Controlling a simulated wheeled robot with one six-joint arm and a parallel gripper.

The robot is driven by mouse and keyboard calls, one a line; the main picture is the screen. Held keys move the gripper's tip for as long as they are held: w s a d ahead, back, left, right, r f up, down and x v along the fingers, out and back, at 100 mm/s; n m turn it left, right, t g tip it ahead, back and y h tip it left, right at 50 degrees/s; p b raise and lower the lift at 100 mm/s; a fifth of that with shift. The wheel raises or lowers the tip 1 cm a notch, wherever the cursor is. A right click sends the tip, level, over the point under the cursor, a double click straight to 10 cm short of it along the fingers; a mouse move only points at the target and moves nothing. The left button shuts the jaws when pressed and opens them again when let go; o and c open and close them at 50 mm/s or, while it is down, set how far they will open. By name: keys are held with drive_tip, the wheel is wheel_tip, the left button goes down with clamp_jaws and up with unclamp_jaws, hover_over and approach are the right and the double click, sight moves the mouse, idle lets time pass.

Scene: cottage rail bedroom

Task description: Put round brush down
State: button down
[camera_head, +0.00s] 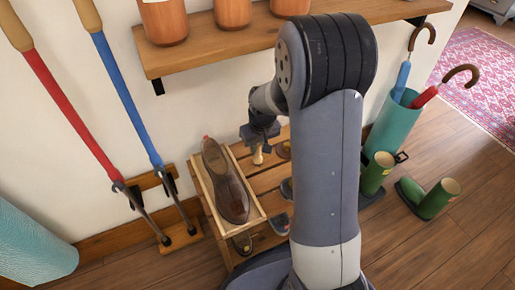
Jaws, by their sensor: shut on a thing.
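My gripper (259,143) points down over the slatted wooden rack, behind my arm link. It is shut on the round brush (258,155), of which a small pale wooden part shows below the fingers. The brush is at the rack's slatted top (264,180). I cannot tell whether it touches the slats. A small brown round item (284,149) sits to its right, partly hidden by my arm.
A brown shoe (228,185) lies in a wooden tray (205,187) on the rack's left side. More footwear sits below. A shelf with orange pots (232,12) hangs above. Two long-handled tools lean left.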

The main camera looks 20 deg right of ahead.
drive_tip(key=shift+w+f, duration=0.1)
drive_tip(key=shift+w, duration=0.05)
drive_tip(key=shift+f, duration=0.2)
drive_tip(key=c, duration=1.3)
unclamp_jaws()
drive_tip(key=shift+s+d+r+p, duration=0.15)
drive_tip(key=shift+r+p, duration=0.35)
drive_tip(key=shift+r, duration=0.8)
drive_tip(key=shift+s+a+r+p, duration=0.1)
drive_tip(key=shift+s+r+p, duration=0.3)
drive_tip(key=shift+r, duration=0.95)
drive_tip(key=shift+s+d+r+p, duration=0.1)
drive_tip(key=shift+r+p, duration=0.5)
drive_tip(key=shift+r, duration=0.7)
